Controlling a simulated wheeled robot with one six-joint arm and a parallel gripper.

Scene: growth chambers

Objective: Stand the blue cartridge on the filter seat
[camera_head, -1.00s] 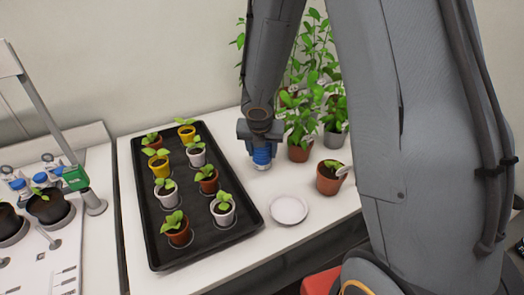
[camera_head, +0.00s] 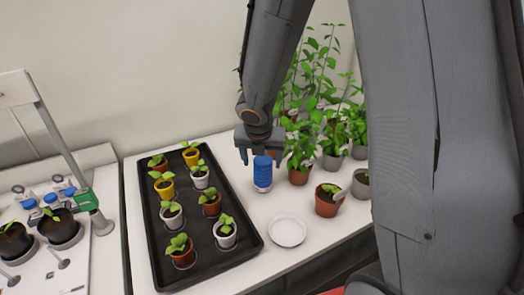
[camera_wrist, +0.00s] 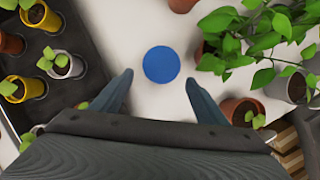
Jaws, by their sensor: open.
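The blue cartridge (camera_head: 262,172) stands upright on the white table, right of the black tray. A pale band shows at its foot; I cannot tell whether this is part of it or the filter seat. In the wrist view, the cartridge (camera_wrist: 161,64) is a round blue top between and slightly beyond the fingertips. My gripper (camera_head: 260,156) is open above and around the cartridge's upper end in the head view. Both spread fingers of my gripper (camera_wrist: 160,78) show in the wrist view, with visible gaps to the cartridge.
A black tray (camera_head: 250,247) with several small potted seedlings lies left. A white saucer (camera_head: 287,230) lies in front, with a terracotta pot (camera_head: 328,201) to its right. Leafy plants (camera_head: 301,150) crowd the right and back. A white bench unit (camera_head: 62,268) with blue-capped bottles is far left.

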